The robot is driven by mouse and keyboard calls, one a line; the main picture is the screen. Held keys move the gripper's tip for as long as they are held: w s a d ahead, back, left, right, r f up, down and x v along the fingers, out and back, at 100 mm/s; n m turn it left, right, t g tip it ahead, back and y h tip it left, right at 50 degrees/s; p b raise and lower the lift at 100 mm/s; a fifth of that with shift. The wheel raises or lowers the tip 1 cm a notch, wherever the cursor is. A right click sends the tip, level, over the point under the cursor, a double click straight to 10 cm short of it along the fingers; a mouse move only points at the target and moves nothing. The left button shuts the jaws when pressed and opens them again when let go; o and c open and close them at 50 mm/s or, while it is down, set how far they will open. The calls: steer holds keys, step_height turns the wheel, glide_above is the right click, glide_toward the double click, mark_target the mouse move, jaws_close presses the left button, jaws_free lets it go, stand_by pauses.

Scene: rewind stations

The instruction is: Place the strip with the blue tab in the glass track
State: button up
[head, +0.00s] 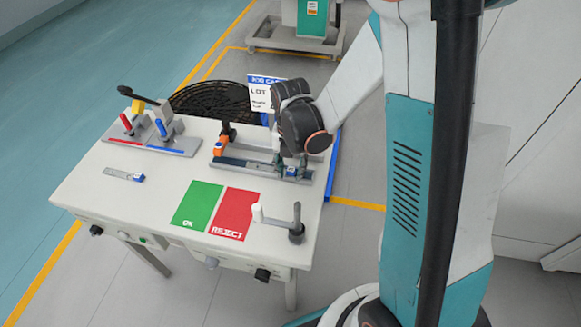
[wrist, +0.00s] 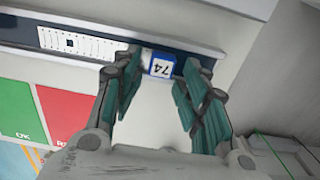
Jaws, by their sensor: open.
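A blue tab marked 74 (wrist: 161,68) lies between the fingertips of my gripper (wrist: 162,58) in the wrist view. My gripper is open, with a finger on each side of the tab. A pale strip with ruled marks (wrist: 95,47) lies along the dark track (wrist: 22,36), in line with the tab; a finger partly covers the stretch between them. In the head view the track fixture (head: 235,163) is at the table's back right, and my wrist hides part of it. Another small strip with a blue tab (head: 123,174) lies flat on the table's left.
A green OK patch (head: 197,204) and a red REJECT patch (head: 235,213) lie in front of the fixture. A crank with a white knob (head: 296,228) stands at front right. A station with red and blue levers (head: 150,138) is at back left. The front left tabletop is clear.

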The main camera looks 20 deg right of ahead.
step_height(320, 180, up, 13)
steer(key=p, duration=0.6)
steer(key=s+r+m+t, duration=0.3)
steer(key=s+r+m, duration=0.3)
steer(key=m, duration=0.8)
steer(key=s+r+m+t, duration=0.4)
steer(key=s+r+m, duration=0.3)
steer(key=m, duration=0.8)
steer(key=shift+s+r, duration=0.2)
steer(key=shift+r, duration=0.45)
